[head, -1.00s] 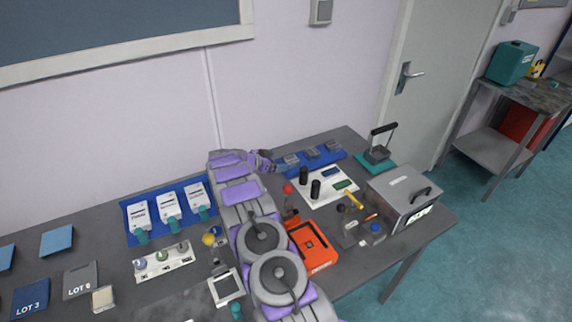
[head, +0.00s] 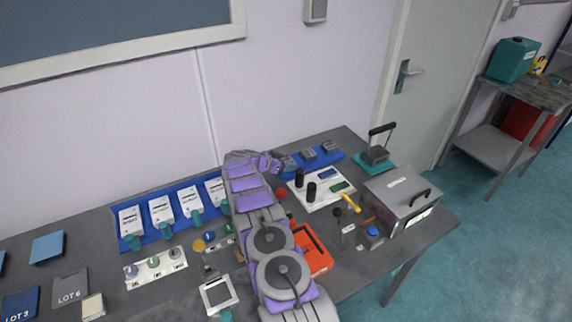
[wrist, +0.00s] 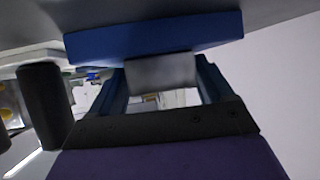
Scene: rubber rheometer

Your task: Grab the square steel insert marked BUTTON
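A blue tray (head: 312,160) near the wall carries 3 small grey steel inserts, at the left (head: 288,162), middle (head: 308,154) and right (head: 329,146). Their markings are too small to read, so I cannot tell which says BUTTON. My gripper (head: 275,163) is low at the tray's left end, beside the left insert. In the wrist view, the spread fingers of my gripper (wrist: 162,85) stand on either side of a grey block-like insert (wrist: 160,72), with the blue tray (wrist: 155,38) behind it. Whether the fingers touch the insert is unclear.
Black cylinders (head: 311,191) stand on a white board (head: 322,203) in front of the tray. A teal-based press-like device (head: 376,150) and a grey box instrument (head: 400,198) are at right. An orange frame (head: 315,250) lies beside my arm. White boxes (head: 162,211) stand at left.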

